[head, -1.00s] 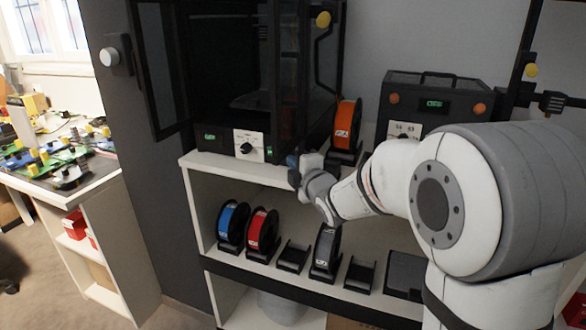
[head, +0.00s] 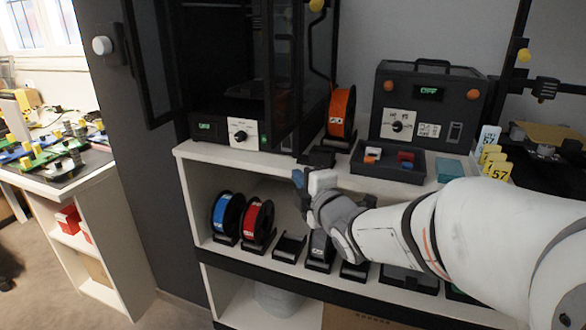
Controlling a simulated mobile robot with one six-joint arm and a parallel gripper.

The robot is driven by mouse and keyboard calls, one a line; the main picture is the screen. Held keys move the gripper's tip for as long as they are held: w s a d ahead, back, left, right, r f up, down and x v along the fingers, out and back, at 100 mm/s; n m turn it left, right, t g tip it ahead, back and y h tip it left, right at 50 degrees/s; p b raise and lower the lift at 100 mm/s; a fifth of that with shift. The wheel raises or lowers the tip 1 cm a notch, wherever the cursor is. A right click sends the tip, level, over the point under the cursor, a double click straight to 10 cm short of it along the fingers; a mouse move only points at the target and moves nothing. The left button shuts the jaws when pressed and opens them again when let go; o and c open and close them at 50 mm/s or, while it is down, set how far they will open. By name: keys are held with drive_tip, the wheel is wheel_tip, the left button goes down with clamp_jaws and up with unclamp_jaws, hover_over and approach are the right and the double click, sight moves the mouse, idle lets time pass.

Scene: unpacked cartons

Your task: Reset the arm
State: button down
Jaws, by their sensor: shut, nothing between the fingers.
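My gripper (head: 299,178) is at the end of my white arm, in the middle of the head view. It is shut and empty. It hangs in front of the shelf's upper edge, left of the small black tray and above the empty black spool stands. The fingertips are small and partly turned away from me. My wrist hides part of the grey spool (head: 320,243) and its stand on the lower shelf.
The white shelf (head: 232,158) carries a black printer, an orange spool (head: 341,112), a black box (head: 428,105) reading OFF and a tray (head: 390,172) of small parts. Blue (head: 227,215) and red (head: 258,222) spools stand below. Yellow tags (head: 492,165) stand at right.

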drive_tip(key=shift+s+d, duration=0.1)
drive_tip(key=shift+s, duration=0.1)
drive_tip(key=s+d+r+m+g+h+p, duration=0.2)
drive_tip(key=d+r+m+h+p, duration=0.25)
drive_tip(key=d+m+p, duration=0.3)
drive_tip(key=s+d+r+m+g+h+p, duration=0.1)
drive_tip(key=s+m+g+p, duration=0.4)
drive_tip(key=s, duration=0.5)
drive_tip(key=s+d+r+m+g+h+p, duration=0.2)
drive_tip(key=s+d+r+m+g+p, duration=0.2)
drive_tip(key=s+m+p, duration=0.6)
drive_tip(key=shift+s+d+r+g+p, duration=0.4)
drive_tip(key=shift+s+g+p, duration=0.15)
drive_tip(key=shift+g, duration=0.55)
